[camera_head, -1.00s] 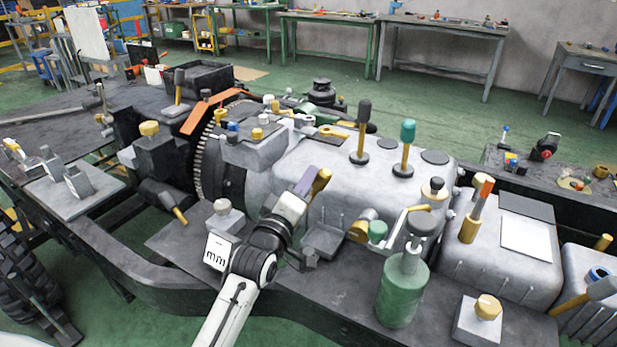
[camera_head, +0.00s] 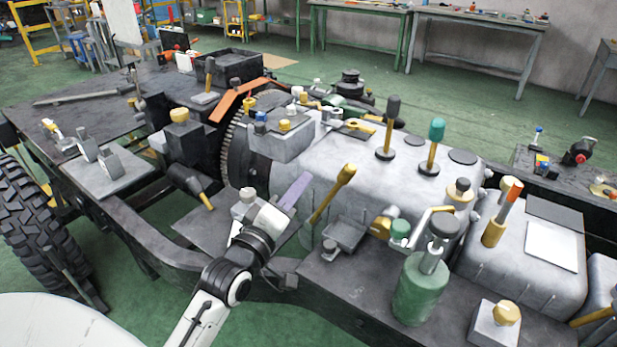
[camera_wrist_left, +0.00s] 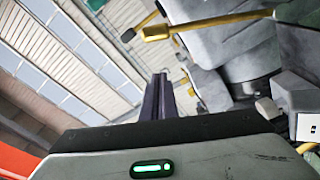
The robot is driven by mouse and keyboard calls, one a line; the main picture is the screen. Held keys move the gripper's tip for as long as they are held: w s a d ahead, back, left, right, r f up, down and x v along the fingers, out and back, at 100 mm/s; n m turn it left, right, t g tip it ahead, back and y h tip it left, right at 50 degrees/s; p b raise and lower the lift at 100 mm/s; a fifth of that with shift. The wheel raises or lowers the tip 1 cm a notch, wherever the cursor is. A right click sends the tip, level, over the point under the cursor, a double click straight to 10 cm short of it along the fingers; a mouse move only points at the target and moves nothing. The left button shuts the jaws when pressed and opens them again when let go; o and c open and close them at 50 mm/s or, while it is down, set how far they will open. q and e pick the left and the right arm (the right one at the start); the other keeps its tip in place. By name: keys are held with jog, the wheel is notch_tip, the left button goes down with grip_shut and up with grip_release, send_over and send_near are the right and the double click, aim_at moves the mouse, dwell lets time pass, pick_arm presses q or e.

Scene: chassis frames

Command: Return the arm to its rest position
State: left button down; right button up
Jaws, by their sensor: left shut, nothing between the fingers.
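My left arm comes up from the bottom of the head view. Its gripper (camera_head: 296,189) has dark purplish fingers pressed together, with nothing between them. The gripper is over the chassis, just left of a yellow-handled lever (camera_head: 334,192), and a gap shows between them. In the left wrist view the two closed fingers (camera_wrist_left: 158,97) point up and away, and a yellow handle (camera_wrist_left: 205,24) shows beyond them. My right gripper is in neither view.
Green-knobbed (camera_head: 436,130) and dark-knobbed (camera_head: 392,107) levers rise from the grey housing. A tire (camera_head: 35,225) is at left. Green floor (camera_head: 150,325) is bare at the front.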

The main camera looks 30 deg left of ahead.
pick_arm(q)
jog(key=shift+s, duration=0.1)
dwell(0.5)
jog(key=s+d+f+m+g+h, duration=0.1)
jog(key=s+d+f+m+g, duration=0.3)
jog(key=f, duration=0.2)
jog(key=s+d+f+m+g+h, duration=0.1)
jog(key=s+d+f+m+g, duration=0.3)
jog(key=f, duration=0.3)
jog(key=s+d+f+m+g, duration=0.2)
jog(key=s+f+m+g, duration=0.15)
jog(key=s, duration=0.55)
jog(key=s+d+f+m+g, duration=0.1)
jog(key=s+f+m+g, duration=0.3)
jog(key=s, duration=0.5)
jog(key=w+d+f+t+h, duration=0.2)
jog(key=d+f+t, duration=0.3)
jog(key=f, duration=0.6)
jog(key=shift+w+d+h, duration=0.2)
jog(key=shift+w+h, duration=0.1)
jog(key=shift+w, duration=0.55)
